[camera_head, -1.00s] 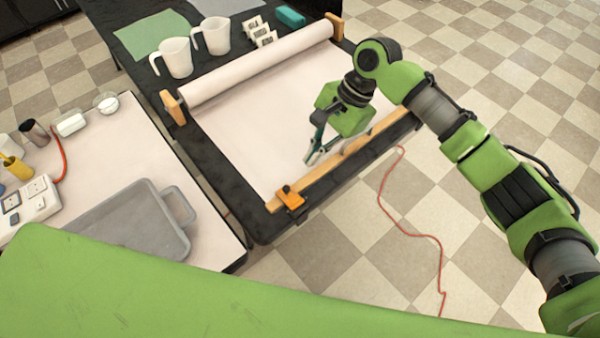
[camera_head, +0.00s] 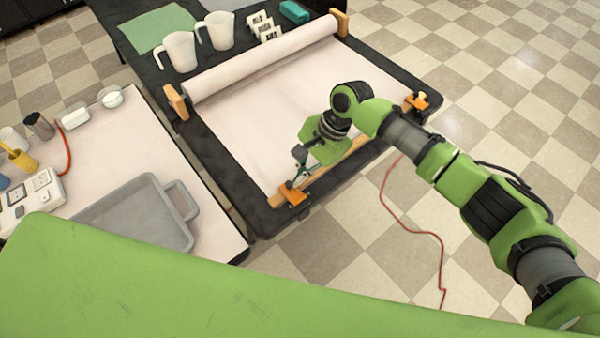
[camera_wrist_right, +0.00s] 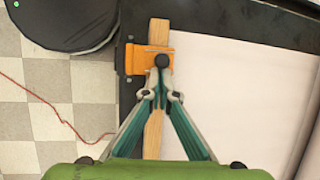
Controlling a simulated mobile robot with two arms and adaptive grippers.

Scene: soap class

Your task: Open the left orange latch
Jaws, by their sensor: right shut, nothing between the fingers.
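The left orange latch (camera_head: 293,195) sits at the near-left end of the wooden bar (camera_head: 335,175) that crosses the front of the paper sheet. In the right wrist view the latch (camera_wrist_right: 136,60) is a flat orange piece across the bar, with a dark round knob (camera_wrist_right: 162,61). My right gripper (camera_head: 294,183) is at this latch, fingers pointing down to it, shut and empty. In the wrist view its fingertips (camera_wrist_right: 161,94) meet over the bar, just below the knob; whether they touch the latch I cannot tell. My left gripper is not in view.
Another orange latch (camera_head: 418,101) is at the bar's far-right end. A grey tray (camera_head: 130,213) is on the left table. A red cable (camera_head: 410,229) runs along the floor.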

